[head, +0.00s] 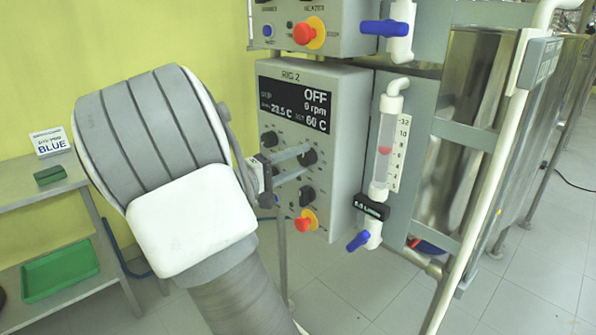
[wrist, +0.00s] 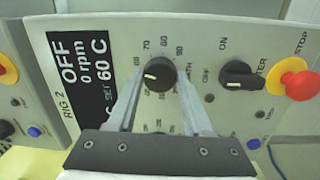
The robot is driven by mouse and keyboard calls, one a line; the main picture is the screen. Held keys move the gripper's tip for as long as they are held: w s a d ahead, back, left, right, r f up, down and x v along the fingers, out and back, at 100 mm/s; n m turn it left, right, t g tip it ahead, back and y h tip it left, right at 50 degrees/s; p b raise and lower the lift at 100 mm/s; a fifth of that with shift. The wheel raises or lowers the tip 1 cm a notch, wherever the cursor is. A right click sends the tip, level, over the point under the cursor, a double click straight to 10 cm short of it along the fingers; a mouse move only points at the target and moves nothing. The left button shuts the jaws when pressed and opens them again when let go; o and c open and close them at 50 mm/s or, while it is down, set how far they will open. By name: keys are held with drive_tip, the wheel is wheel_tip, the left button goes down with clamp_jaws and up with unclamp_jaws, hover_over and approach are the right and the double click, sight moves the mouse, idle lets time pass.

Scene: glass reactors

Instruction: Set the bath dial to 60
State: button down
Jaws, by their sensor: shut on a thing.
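The bath dial (wrist: 159,73) is a round black knob with a white mark, ringed by printed numbers on the grey RIG 2 panel (head: 340,140). Its mark points left in the wrist view; the exact number there is too small to tell. My gripper (wrist: 158,88) is shut on the dial, one finger on each side. In the head view my gripper (head: 299,163) reaches in from the left to the dial (head: 308,157). The display (head: 295,105) reads OFF, 0 rpm, about 23.5 C and set 60 C; it also shows in the wrist view (wrist: 85,70).
A black heater knob (wrist: 238,74) and a red stop button (wrist: 299,84) sit beside the dial. A glass tube with blue valves (head: 384,150) stands right of the panel. A second panel (head: 330,25) is above. A shelf with a green tray (head: 60,272) is at left.

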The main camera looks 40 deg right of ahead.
drive_tip(key=shift+m+b, duration=0.3)
drive_tip(key=shift+m, duration=0.1)
drive_tip(key=shift+c, duration=1.6)
unclamp_jaws()
drive_tip(key=a+p, duration=0.3)
drive_tip(key=a, duration=1.4)
drive_tip(key=shift+a+f, duration=0.25)
drive_tip(key=shift+f, duration=0.1)
